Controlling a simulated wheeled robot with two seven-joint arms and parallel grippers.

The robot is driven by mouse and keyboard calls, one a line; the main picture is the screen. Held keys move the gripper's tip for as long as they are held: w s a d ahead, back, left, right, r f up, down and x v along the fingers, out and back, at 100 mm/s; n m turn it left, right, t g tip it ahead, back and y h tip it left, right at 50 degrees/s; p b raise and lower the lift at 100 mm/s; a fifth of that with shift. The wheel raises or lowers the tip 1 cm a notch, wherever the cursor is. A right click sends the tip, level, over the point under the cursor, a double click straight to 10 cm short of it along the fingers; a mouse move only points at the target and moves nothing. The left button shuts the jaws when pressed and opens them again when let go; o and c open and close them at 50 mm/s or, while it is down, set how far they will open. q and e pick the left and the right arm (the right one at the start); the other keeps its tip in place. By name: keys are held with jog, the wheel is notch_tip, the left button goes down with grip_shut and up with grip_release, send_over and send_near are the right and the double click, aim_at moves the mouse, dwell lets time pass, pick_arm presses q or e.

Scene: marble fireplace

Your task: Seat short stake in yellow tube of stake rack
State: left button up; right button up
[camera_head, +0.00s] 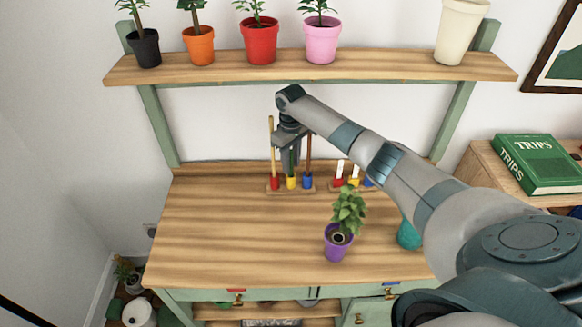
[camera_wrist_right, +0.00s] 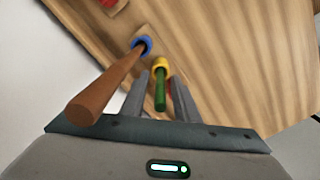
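The stake rack (camera_head: 303,190) stands at the back of the bench, with red, yellow and blue tubes in a row. A tan stake (camera_head: 271,145) stands in the red tube (camera_head: 275,184) and a brown stake (camera_head: 308,148) in the blue tube (camera_head: 307,183). The short green stake (camera_wrist_right: 161,95) stands with its far end at the yellow tube (camera_wrist_right: 160,65); how deep it sits is hard to tell. My right gripper (camera_wrist_right: 159,85) points down over the yellow tube. Its fingers are either side of the green stake, with small gaps. My left gripper is out of view.
A second small rack (camera_head: 345,188) with white pieces stands just right of the stake rack. A purple plant pot (camera_head: 337,242) and a teal pot (camera_head: 408,235) stand nearer. A shelf (camera_head: 310,70) with several pots is above my arm. The bench's left side is clear.

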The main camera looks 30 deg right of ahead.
aim_at(291, 151)
jog(key=shift+r+b, duration=0.7)
jog(key=shift+r, duration=2.15)
jog(key=shift+s+f, duration=0.1)
